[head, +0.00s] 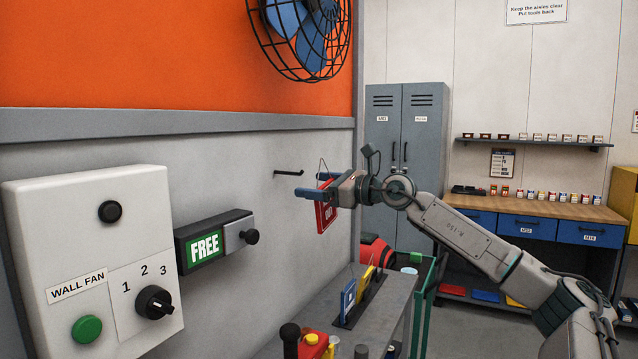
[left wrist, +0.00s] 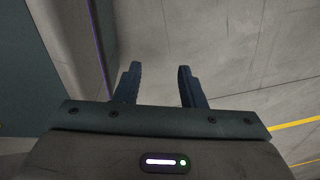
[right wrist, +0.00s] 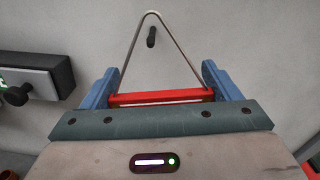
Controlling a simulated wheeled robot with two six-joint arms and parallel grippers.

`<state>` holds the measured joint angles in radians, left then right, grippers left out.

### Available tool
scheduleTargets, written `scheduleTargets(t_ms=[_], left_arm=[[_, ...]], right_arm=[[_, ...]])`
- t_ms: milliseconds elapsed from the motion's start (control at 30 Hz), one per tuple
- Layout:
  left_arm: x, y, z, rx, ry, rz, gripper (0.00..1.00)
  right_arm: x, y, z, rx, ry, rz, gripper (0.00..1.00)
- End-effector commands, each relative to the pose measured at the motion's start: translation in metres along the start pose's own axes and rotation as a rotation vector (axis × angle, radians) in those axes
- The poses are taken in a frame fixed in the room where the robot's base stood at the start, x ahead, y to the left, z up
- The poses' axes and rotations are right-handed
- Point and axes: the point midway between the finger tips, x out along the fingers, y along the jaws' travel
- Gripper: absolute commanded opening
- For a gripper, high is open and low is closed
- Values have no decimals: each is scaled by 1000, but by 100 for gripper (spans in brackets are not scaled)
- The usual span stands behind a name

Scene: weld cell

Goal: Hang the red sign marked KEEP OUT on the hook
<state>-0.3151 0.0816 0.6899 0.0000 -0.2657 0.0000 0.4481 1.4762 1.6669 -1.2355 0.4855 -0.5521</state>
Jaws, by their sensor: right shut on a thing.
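The red sign (head: 327,214) hangs from my right gripper (head: 317,186), which is shut on it in front of the wall; only part of its lettering shows. In the right wrist view, the sign's red top edge (right wrist: 175,97) lies between the fingers, and its wire hanger (right wrist: 129,52) rises to a peak. The black hook (head: 289,173) sticks out from the grey wall. In the head view the wire stands apart from the hook, beyond its tip. In the right wrist view the hook (right wrist: 151,38) shows inside the wire triangle. My left gripper (left wrist: 157,82) is open and empty.
A FREE slide plate (head: 213,242) and a WALL FAN control box (head: 88,265) are on the wall at left. A caged fan (head: 300,30) is above. A grey bench (head: 385,318) holding blue and yellow signs stands below. The wall around the hook is clear.

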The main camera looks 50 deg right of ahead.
Motion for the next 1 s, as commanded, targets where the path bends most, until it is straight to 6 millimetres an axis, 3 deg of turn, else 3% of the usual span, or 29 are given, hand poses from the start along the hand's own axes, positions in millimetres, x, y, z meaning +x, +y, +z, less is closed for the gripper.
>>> scheduleTargets(t_ms=[400,1000], left_arm=[[-28,-2,-6,-2,7,0,36],[-63,-4,9,-1,-14,1,36]], right_arm=[[13,-1,2,1,-1,1,60],[29,0,0,2,-1,1,60]])
